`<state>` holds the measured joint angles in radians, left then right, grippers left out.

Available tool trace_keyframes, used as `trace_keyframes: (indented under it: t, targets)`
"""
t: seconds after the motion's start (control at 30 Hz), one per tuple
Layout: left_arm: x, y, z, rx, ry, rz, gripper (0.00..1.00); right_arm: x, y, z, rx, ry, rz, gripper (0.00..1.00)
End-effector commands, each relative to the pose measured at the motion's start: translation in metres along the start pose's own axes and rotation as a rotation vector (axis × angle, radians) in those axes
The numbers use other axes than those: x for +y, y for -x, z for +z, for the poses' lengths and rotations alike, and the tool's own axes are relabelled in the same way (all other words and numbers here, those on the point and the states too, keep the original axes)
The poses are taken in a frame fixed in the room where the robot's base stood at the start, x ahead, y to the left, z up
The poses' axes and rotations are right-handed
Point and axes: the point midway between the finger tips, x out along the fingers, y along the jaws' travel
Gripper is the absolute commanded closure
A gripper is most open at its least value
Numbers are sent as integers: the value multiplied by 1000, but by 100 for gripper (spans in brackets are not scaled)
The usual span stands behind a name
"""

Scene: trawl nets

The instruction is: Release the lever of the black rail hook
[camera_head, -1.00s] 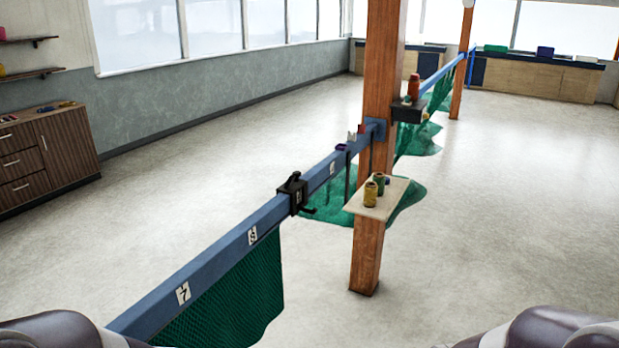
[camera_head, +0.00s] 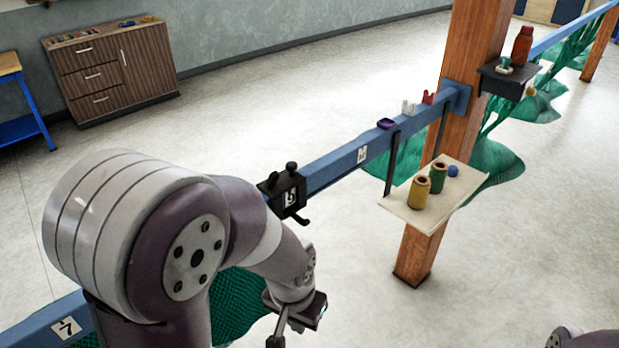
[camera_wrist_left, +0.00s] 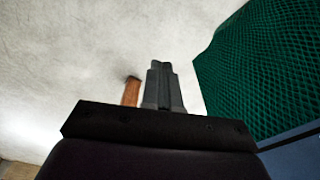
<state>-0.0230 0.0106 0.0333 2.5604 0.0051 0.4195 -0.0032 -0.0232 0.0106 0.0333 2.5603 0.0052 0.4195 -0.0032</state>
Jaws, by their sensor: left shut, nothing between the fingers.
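The black rail hook (camera_head: 281,191) is clamped on the blue rail (camera_head: 335,165) in the head view, with a white number tag on its face. A small black knob (camera_head: 291,167) stands on its top, and a dark arm (camera_head: 300,218) sticks out low on its right side. I cannot tell which part is the lever. My left gripper (camera_head: 277,338) is below the hook and apart from it, near the bottom edge. Its fingers are together and empty in the wrist view (camera_wrist_left: 160,72). The hook is not in the wrist view. My right gripper is out of view.
Green net (camera_head: 235,300) hangs under the rail beside my left arm; it fills the right of the wrist view (camera_wrist_left: 260,75). Several small items sit on the rail near the post.

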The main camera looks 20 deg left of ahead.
Motion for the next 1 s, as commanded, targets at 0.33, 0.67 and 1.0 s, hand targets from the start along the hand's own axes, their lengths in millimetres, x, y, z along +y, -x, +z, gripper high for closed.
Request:
trace_keyframes:
  t: [0.33, 0.67, 1.0]
  targets:
    - [21, -31, -68, 260, 168, 64, 100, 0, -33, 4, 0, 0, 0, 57]
    - [-3, 3, -244, 1710, 1235, 398, 100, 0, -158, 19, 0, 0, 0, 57]
    - [-8, 28, -157, 2405, 1482, 372, 100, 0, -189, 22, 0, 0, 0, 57]
